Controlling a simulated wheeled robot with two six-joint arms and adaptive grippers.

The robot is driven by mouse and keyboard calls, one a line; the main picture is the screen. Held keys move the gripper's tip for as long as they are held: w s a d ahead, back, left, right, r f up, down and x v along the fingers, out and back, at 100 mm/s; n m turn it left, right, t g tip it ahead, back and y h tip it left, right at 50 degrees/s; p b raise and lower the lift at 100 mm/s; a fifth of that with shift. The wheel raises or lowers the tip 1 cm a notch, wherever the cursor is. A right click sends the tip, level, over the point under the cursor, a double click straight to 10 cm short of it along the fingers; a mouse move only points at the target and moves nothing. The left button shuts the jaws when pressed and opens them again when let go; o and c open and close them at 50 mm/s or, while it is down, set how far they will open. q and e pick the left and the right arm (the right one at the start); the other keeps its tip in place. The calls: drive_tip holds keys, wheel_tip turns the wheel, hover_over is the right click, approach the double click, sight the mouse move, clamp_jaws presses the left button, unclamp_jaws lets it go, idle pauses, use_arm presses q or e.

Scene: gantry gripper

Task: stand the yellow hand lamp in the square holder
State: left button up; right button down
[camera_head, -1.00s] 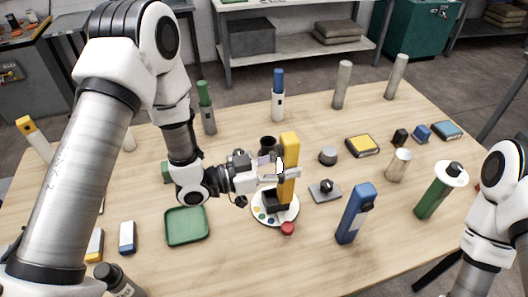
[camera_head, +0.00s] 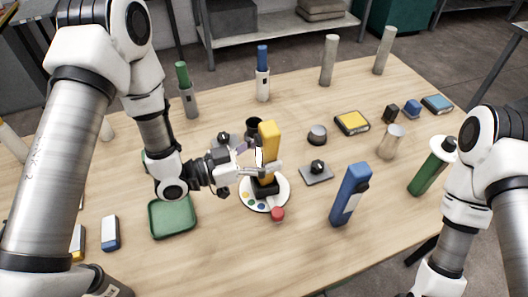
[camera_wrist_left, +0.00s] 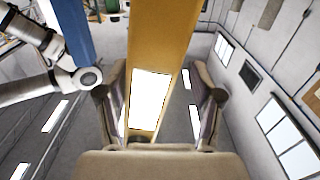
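The yellow hand lamp (camera_head: 268,138) with a white panel stands roughly upright, its lower end in the black square holder (camera_head: 265,188) on a round white plate (camera_head: 282,195). How deep it sits is partly hidden. My left gripper (camera_head: 259,160) reaches in from the left, its fingers on both sides of the lamp. In the left wrist view the lamp (camera_wrist_left: 160,45) runs between the spread fingers (camera_wrist_left: 160,95), with a gap showing on the right. My right arm shows at the right edge of the head view, its gripper out of frame.
A red knob (camera_head: 277,214) is at the plate's front edge. A blue hand lamp (camera_head: 350,195) stands to the right, and a green tray (camera_head: 172,217) lies to the left. A dark cup (camera_head: 254,126) is close behind. Bare table lies in front.

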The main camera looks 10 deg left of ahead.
use_arm(q)
drive_tip(key=shift+a, duration=0.1)
drive_tip(key=v, duration=1.1)
drive_tip(key=shift+s+a, duration=0.3)
drive_tip(key=o, duration=0.7)
drive_tip(key=shift+c, duration=0.2)
